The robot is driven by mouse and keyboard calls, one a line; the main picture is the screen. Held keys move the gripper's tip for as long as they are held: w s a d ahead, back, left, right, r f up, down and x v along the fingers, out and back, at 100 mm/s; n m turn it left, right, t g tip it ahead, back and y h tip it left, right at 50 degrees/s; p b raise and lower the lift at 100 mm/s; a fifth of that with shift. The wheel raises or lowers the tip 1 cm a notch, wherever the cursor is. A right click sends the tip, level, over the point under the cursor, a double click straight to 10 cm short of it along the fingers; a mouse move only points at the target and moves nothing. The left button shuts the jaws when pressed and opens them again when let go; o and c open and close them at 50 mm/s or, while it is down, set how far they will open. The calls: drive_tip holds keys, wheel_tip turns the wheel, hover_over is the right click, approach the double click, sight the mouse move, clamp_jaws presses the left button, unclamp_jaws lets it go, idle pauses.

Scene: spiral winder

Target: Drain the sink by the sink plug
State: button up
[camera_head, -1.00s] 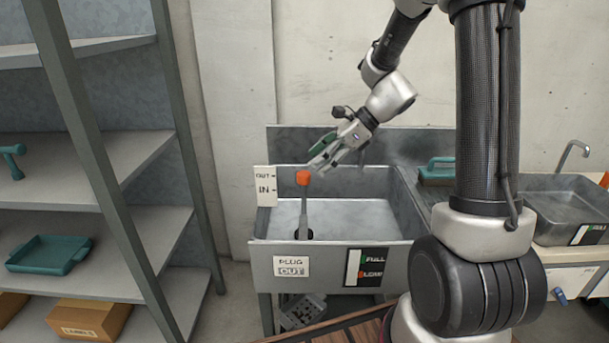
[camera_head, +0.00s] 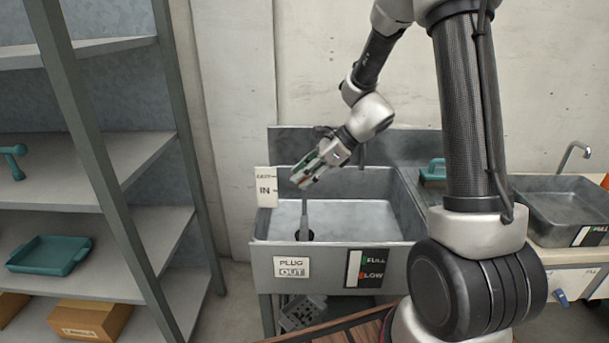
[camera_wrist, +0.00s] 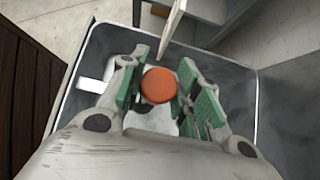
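The sink plug is a grey upright rod (camera_head: 304,217) rising from the dark drain hole at the left of the metal sink (camera_head: 390,255). Its orange knob (camera_wrist: 159,85) shows in the wrist view between the green finger pads; in the head view the gripper hides it. My gripper (camera_head: 304,177) is at the top of the rod, tilted down to the left. It is open, with the pads on either side of the knob and narrow gaps showing. The basin bottom looks pale and smooth; I cannot tell the water level.
An OUT/IN label (camera_head: 267,188) stands at the sink's back left corner, close to my gripper. A PLUG OUT sign (camera_head: 291,268) and a FULL/LOW sign (camera_head: 366,268) are on the front. Shelves (camera_head: 100,180) stand left, a second sink (camera_head: 570,205) right.

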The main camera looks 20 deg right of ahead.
clamp_jaws()
drive_tip(key=shift+f, duration=2.15)
drive_tip(key=o, duration=1.1)
unclamp_jaws()
drive_tip(key=v, duration=1.2)
